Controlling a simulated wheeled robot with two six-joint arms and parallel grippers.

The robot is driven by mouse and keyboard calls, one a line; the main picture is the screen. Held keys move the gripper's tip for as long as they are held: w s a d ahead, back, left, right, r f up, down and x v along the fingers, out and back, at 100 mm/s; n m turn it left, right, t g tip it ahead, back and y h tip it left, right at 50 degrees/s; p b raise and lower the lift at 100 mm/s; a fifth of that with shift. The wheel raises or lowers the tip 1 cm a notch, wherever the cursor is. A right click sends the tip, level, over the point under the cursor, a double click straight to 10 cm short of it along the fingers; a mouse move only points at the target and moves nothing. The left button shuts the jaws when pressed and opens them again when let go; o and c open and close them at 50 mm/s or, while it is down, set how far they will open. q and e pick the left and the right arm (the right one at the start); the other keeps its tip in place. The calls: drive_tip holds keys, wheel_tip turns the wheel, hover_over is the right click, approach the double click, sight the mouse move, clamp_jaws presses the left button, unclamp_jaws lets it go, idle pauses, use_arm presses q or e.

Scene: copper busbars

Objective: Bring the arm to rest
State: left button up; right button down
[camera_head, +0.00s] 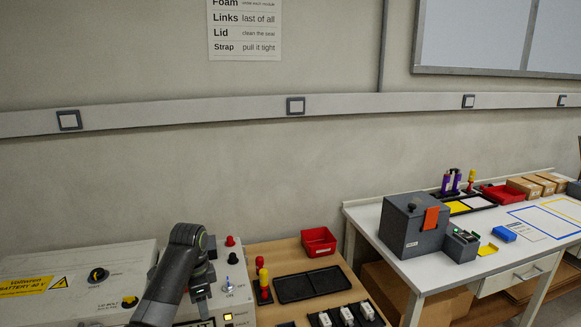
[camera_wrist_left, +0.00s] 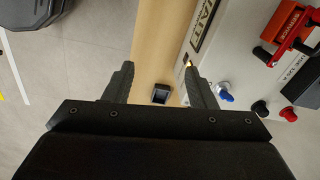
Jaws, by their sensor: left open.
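My left arm (camera_head: 174,272) comes in from the bottom of the head view, in front of the white control box. Its left gripper (camera_head: 203,293) is partly hidden behind the arm there. In the left wrist view the left gripper (camera_wrist_left: 160,80) is open, its two dark fingers wide apart with nothing between them. Below the fingers are a strip of wooden bench top (camera_wrist_left: 150,40) and a small dark square part (camera_wrist_left: 161,93). My right gripper is in neither view.
The control box (camera_head: 80,284) has knobs and a yellow warning label. On the wooden bench are a red bin (camera_head: 318,241), a black tray (camera_head: 312,284) and small white-topped modules (camera_head: 347,316). A white table (camera_head: 480,268) at right carries a grey box (camera_head: 413,227) and cartons (camera_head: 538,184).

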use_arm(q)
drive_tip(key=s+a+f+n+t, duration=0.1)
drive_tip(key=s+a+f+n, duration=0.25)
drive_tip(key=s+f, duration=0.6)
drive_tip(key=s+a+f+n+t, duration=0.15)
drive_tip(key=s+f+n, duration=0.35)
drive_tip(key=s, duration=0.7)
drive_tip(key=s+a+r+n+y, duration=0.1)
drive_tip(key=s+a+r+n, duration=0.1)
drive_tip(key=s, duration=0.9)
drive_tip(key=s+a+r+n+y, duration=0.1)
drive_tip(key=s+r+n, duration=0.15)
drive_tip(key=s, duration=0.85)
wheel_tip(320, 180, down, 25)
drive_tip(key=a, duration=0.2)
drive_tip(key=s+d+f+g+h, duration=0.1)
drive_tip(key=s+f+g, duration=0.1)
drive_tip(key=s+f, duration=1.2)
drive_tip(key=shift+s+d+f, duration=0.3)
drive_tip(key=shift+s+f, duration=0.05)
drive_tip(key=shift+f, duration=0.55)
